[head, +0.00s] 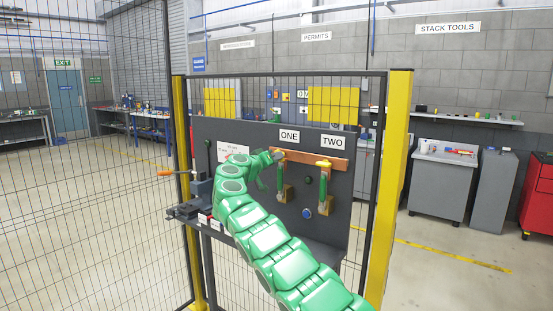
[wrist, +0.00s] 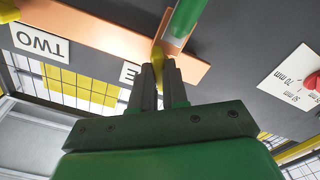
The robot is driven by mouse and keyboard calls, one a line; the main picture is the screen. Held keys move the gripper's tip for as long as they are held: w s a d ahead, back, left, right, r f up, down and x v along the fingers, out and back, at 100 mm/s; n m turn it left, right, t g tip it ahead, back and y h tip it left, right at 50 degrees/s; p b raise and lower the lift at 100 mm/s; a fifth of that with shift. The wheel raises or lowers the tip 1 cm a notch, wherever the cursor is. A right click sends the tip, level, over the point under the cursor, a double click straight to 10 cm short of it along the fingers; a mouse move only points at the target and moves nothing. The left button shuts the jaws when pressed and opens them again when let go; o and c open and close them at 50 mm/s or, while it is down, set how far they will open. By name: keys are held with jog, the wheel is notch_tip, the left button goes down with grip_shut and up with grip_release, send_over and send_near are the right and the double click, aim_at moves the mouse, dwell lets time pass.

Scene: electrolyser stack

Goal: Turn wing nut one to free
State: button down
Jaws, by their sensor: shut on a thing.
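Wing nut one (wrist: 157,54) is a small yellow piece at the end of the copper bar (wrist: 95,38). In the wrist view my gripper (wrist: 160,68) is shut on it, and the fingers hide much of the nut. In the head view my gripper (head: 273,156) is at the left end of the copper bar (head: 300,158), below the ONE sign (head: 289,136). A green lead (wrist: 186,18) meets the bar's end beside the nut. Wing nut two (head: 323,164) is yellow and sits on the bar below the TWO sign (head: 332,143), with another green lead (head: 323,187) hanging below it.
The bar is on a dark panel (head: 345,205) framed by yellow posts (head: 391,180) and mesh fencing (head: 90,200). A ledge (head: 184,211) with small items is at lower left. A white card (wrist: 288,82) and a red part (wrist: 312,81) are right in the wrist view.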

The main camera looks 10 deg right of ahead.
jog(key=shift+m, duration=1.3)
jog(key=shift+f, duration=0.1)
jog(key=shift+a+m, duration=0.1)
jog(key=shift+m, duration=1.9)
jog(key=c, duration=1)
grip_release()
jog(key=v, duration=0.6)
jog(key=shift+s+a, duration=0.25)
jog(key=shift+s, duration=0.1)
